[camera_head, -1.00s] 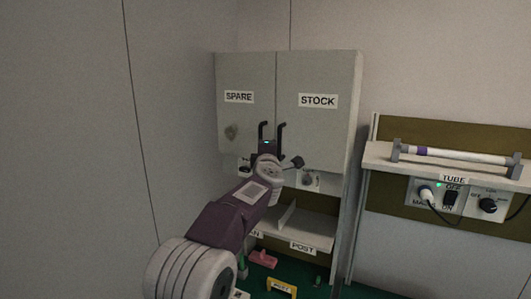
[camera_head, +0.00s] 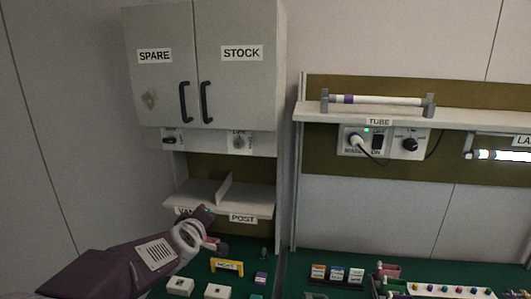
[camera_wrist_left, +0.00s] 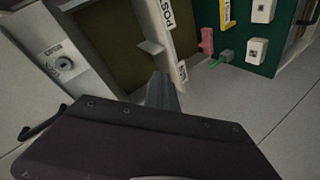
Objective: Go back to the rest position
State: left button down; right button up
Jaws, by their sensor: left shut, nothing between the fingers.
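My left gripper (camera_head: 217,246) is at the end of the purple arm coming in from the lower left in the head view. It sits low in front of the POST shelf (camera_head: 250,207), away from the cabinet doors. In the left wrist view its fingers (camera_wrist_left: 164,92) are together with nothing between them. The SPARE door (camera_head: 157,85) and the STOCK door (camera_head: 237,85) of the grey cabinet are closed, with black handles side by side. My right gripper is not in view.
A yellow stand (camera_head: 227,266), white boxes (camera_head: 180,286) and a small purple block (camera_head: 260,278) are on the green bench near my left gripper. A tube (camera_head: 380,100) lies on the right-hand shelf (camera_head: 460,120). A tray (camera_head: 440,292) of small coloured pieces is at lower right.

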pick_arm(q)
jog(key=s+d+f+m+g+h+b, duration=0.1)
jog(key=s+f+m+g, duration=0.1)
jog(key=s+f, duration=0.4)
jog(key=s+d+f+m+g+h, duration=0.1)
jog(key=s+f+m+g, duration=0.2)
jog(key=f, duration=0.5)
jog(key=s+f+m+g, duration=0.3)
jog(key=s+f, duration=0.2)
jog(key=s, duration=0.5)
jog(key=s+f+m+g, duration=0.3)
jog(key=s+f, duration=0.3)
jog(key=s, duration=0.4)
jog(key=shift+a+g+y, duration=0.3)
jog(key=shift+a+g, duration=0.1)
jog(key=shift+g, duration=0.1)
jog(key=shift+w+f, duration=0.1)
